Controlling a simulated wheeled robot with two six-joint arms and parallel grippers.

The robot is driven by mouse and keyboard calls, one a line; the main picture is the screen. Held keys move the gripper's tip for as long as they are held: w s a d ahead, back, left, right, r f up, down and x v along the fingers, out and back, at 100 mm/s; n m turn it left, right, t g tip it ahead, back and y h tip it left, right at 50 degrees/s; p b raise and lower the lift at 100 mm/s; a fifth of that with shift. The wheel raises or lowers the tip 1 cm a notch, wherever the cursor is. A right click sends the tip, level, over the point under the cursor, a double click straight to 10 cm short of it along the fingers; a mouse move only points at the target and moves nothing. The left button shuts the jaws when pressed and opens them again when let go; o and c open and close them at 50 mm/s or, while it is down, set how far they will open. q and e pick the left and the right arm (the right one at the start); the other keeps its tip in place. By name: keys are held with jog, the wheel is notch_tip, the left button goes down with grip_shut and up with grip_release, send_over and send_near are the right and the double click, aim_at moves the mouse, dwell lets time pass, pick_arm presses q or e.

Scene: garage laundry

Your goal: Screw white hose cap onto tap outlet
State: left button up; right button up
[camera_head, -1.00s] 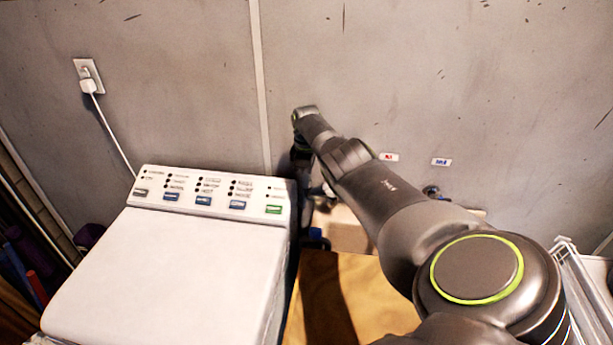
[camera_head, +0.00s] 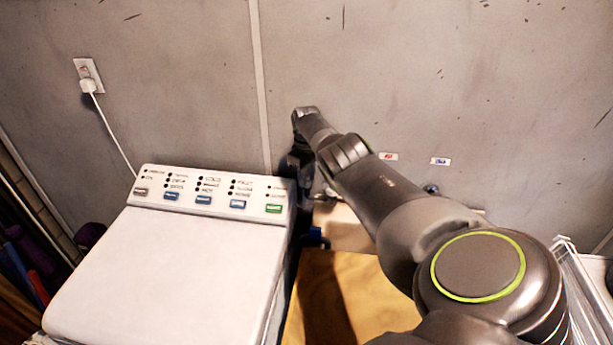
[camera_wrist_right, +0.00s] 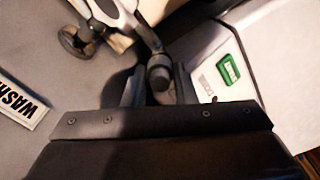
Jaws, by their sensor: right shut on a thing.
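My right gripper (camera_wrist_right: 161,88) points down beside the wall, behind the washer's back right corner. In the wrist view its two fingers stand close on either side of a dark grey rounded piece at the end of a metal tap (camera_wrist_right: 118,14). The tap's round flange (camera_wrist_right: 76,41) sits against the wall. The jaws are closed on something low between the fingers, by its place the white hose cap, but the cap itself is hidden. In the head view the fingers are hidden by my arm and shadow. My left gripper is not in view.
The white washer (camera_head: 170,270) stands close at the left. A second tap (camera_head: 431,189) is under the blue wall label (camera_head: 440,161). A white rack (camera_head: 578,275) stands at far right.

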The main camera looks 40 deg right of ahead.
jog(key=o, duration=1)
jog(key=shift+s, duration=0.1)
jog(key=shift+o, duration=0.2)
jog(key=shift+r, duration=0.1)
jog(key=shift+r, duration=0.2)
notch_tip(320, 180, up, 5)
jog(key=shift+f+p, duration=0.15)
jog(key=shift+p, duration=0.9)
notch_tip(320, 180, up, 12)
jog(key=b, duration=0.3)
